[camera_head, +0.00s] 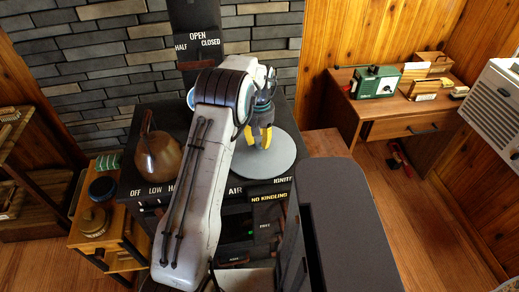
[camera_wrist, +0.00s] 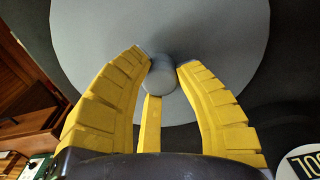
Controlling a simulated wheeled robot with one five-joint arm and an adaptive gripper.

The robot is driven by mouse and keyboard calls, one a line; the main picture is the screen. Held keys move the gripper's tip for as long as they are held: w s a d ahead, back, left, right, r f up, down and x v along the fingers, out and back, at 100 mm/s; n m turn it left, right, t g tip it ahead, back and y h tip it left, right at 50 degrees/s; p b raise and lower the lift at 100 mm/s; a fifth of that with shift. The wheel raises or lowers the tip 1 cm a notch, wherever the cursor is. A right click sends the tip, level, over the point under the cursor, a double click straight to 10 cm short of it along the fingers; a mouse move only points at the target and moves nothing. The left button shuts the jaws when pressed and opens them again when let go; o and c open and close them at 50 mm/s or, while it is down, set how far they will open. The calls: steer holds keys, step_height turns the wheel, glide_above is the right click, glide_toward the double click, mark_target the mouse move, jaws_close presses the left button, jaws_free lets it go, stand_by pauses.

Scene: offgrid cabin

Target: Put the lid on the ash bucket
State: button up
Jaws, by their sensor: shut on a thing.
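The lid is a flat, round grey disc (camera_head: 277,160) with a small knob. It shows at the front right of the black stove top in the head view and fills the top of the wrist view (camera_wrist: 210,30). My gripper (camera_head: 261,140) points down over the lid. Its yellow fingers, also in the wrist view (camera_wrist: 161,72), are shut around the grey knob (camera_wrist: 159,78). I cannot tell whether the lid touches the stove top or hangs just above it. I cannot make out the ash bucket in either view. My arm hides part of the stove.
A copper-brown kettle (camera_head: 158,155) stands on the stove's left side. A small wooden table (camera_head: 84,236) with jars is left of the stove. A desk (camera_head: 385,123) with a green radio (camera_head: 376,82) stands at the back right. Wooden floor (camera_head: 440,225) is clear at right.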

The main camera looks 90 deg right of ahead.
steer(key=shift+r+p, duration=0.6)
steer(key=shift+r, duration=0.25)
jaws_close()
steer(key=shift+r+p, duration=1.2)
steer(key=shift+r, duration=0.45)
